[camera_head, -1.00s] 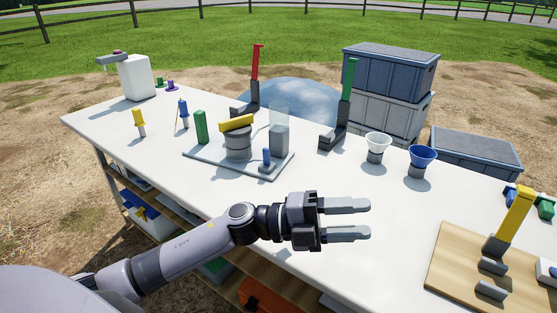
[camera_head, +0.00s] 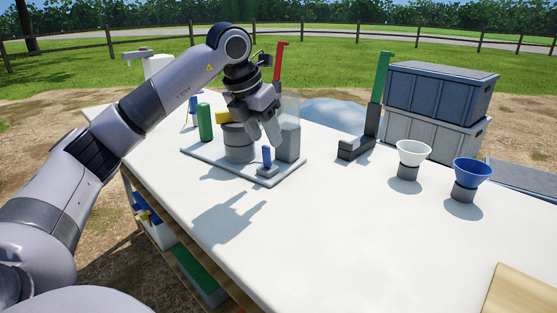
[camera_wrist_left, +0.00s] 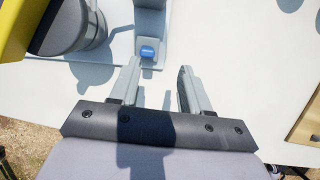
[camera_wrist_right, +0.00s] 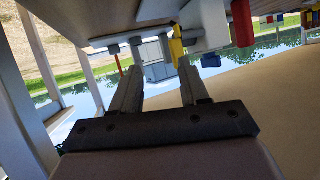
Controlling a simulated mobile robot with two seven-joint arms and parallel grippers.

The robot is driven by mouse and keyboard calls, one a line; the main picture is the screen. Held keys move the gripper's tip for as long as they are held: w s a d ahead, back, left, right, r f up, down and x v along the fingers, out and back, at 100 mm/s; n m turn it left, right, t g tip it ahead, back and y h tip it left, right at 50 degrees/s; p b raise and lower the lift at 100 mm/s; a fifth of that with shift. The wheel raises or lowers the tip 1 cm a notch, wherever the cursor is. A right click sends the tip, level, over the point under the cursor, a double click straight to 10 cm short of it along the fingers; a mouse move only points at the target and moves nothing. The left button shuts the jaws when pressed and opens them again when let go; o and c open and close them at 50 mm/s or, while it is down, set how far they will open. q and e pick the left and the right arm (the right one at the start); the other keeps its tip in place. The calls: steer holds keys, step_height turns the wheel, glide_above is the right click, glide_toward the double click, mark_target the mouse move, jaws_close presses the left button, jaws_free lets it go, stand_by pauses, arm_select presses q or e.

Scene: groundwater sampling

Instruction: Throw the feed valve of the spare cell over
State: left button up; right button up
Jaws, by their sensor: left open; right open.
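A small upright blue lever (camera_head: 267,157) stands on a grey block at the front of a grey base plate (camera_head: 214,162). I cannot tell for sure that it is the spare cell's feed valve. My left gripper (camera_head: 268,135) is open and empty, pointing down above the plate near the lever. In the left wrist view the lever's blue top (camera_wrist_left: 148,52) lies just beyond the open left fingertips (camera_wrist_left: 160,68), nearer the left finger. A grey drum (camera_head: 238,144) with a yellow bar (camera_head: 222,117) is partly hidden by my gripper. My right gripper (camera_wrist_right: 160,68) is open and empty, seen only in its wrist view.
A green cylinder (camera_head: 205,121) and a grey cylinder (camera_head: 288,142) share the plate. A red lever (camera_head: 279,62), a green lever (camera_head: 381,77), a white funnel (camera_head: 413,153) and a blue funnel (camera_head: 472,172) stand beyond or to the right. The table's front middle is clear.

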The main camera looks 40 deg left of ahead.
mark_target(264, 147)
arm_select(q)
steer(key=shift+s+a+r+y, duration=0.15)
steer(key=shift+a+y, duration=0.15)
steer(key=shift+a, duration=0.45)
steer(key=b+x, duration=0.2)
steer(key=x, duration=0.3)
steer(key=shift+x, duration=0.95)
arm_select(e)
steer(key=shift+w+a+f+m+y, duration=0.2)
steer(key=shift+w+a+y, duration=0.1)
steer(key=shift+a, duration=0.15)
steer(key=shift+w+a+f+m+y, duration=0.1)
steer(key=shift+w+a+f+y, duration=0.15)
steer(key=shift+a, duration=0.2)
